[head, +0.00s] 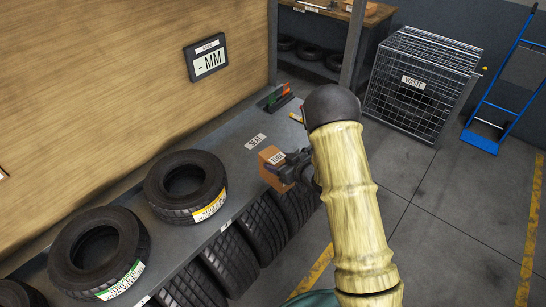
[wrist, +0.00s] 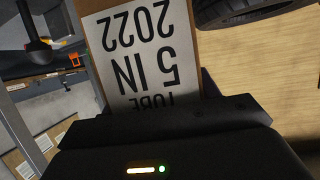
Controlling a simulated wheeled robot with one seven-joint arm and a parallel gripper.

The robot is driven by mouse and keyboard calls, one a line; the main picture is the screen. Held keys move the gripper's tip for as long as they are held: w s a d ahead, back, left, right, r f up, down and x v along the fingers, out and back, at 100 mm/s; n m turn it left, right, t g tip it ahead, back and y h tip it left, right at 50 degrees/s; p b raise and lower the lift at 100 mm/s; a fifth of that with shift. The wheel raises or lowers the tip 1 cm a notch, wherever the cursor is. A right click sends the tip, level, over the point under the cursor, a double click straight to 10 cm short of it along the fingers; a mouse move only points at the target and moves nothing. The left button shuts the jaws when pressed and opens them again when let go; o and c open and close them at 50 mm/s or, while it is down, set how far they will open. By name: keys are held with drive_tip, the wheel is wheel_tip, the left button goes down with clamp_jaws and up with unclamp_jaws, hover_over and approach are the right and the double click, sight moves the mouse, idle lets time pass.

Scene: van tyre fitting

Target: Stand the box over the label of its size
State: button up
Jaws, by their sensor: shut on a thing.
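A small brown cardboard box (head: 266,168) with a white label is at the far part of the grey shelf, just right of the nearer tyres. In the wrist view the box (wrist: 91,10) shows its white printed face upside down, reading "TUBE", "5 IN", "2022". My gripper (head: 287,172) is shut on the box from its right side. Whether the box touches the shelf I cannot tell. A small white label (head: 256,141) lies on the shelf just behind the box; its print is too small to read surely. No size label is readable.
More tyres stand below. A wall display (head: 206,59) reads "- MM". A wire waste cage (head: 424,85) and blue hand truck (head: 505,90) stand beyond clear floor.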

drive_tip(key=s+d+f+m+t+h, duration=0.1)
drive_tip(key=s+d+f+m+h, duration=0.1)
drive_tip(key=d+f+m+h, duration=0.2)
drive_tip(key=s+d+f+m+t+h, duration=0.2)
drive_tip(key=s+d+f+m+h, duration=0.1)
drive_tip(key=d+f, duration=0.8)
drive_tip(key=shift+s+d+f+m+t+h, duration=0.3)
drive_tip(key=shift+d+m+h, duration=0.25)
drive_tip(key=shift+m+h, duration=0.5)
drive_tip(key=shift+w+a, duration=0.1)
drive_tip(key=shift+r, duration=0.2)
drive_tip(key=shift+d, duration=0.2)
drive_tip(key=shift+a, duration=0.1)
